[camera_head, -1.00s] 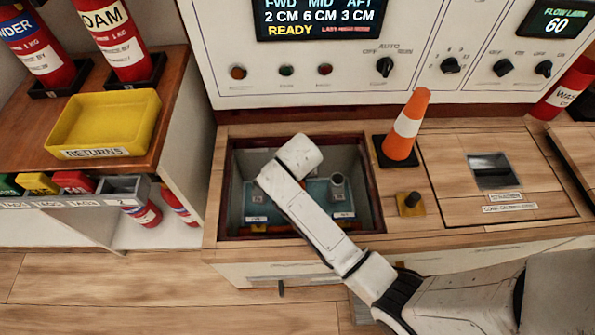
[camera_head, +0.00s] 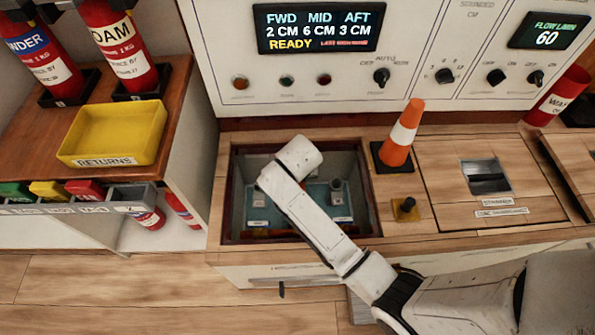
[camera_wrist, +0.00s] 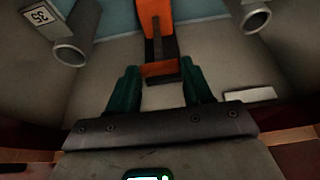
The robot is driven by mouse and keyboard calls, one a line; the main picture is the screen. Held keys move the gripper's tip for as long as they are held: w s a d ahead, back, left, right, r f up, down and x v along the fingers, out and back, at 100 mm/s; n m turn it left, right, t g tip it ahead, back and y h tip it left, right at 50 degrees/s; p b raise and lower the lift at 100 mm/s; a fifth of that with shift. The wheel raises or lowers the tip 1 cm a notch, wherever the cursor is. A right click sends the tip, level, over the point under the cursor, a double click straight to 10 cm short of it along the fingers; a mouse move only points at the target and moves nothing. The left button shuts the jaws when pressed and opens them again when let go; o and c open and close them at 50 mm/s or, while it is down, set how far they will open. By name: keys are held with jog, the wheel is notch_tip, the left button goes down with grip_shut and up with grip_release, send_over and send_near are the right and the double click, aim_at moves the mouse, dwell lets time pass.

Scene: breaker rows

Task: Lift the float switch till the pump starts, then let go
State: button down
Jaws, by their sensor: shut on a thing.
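The float switch (camera_wrist: 157,25), an orange lever with a dark strip along it and a dark end, runs down from the top of the wrist view. My gripper (camera_wrist: 160,82) has its two dark green fingers on either side of the dark end, shut on it. In the head view, my arm reaches into the open well (camera_head: 228,205) in the wooden counter. My fingers and most of the switch are hidden there behind my wrist. The panel display (camera_head: 318,28) reads FWD 2 CM, MID 6 CM, AFT 3 CM and READY.
Grey pipe ends (camera_wrist: 72,52) stand in the well near my fingers. An orange cone (camera_head: 402,135) and a small knob on a yellow base (camera_head: 405,207) sit right of the well. A yellow returns tray (camera_head: 115,133) is on the left shelf.

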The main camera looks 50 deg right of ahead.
jog(key=shift+r+p, duration=0.35)
jog(key=shift+r, duration=0.3)
jog(key=shift+c, duration=2.2)
grip_release()
jog(key=shift+r, duration=0.1)
jog(key=p+v, duration=0.5)
jog(key=v, duration=0.5)
jog(key=shift+r, duration=0.3)
jog(key=shift+s+a, duration=0.1)
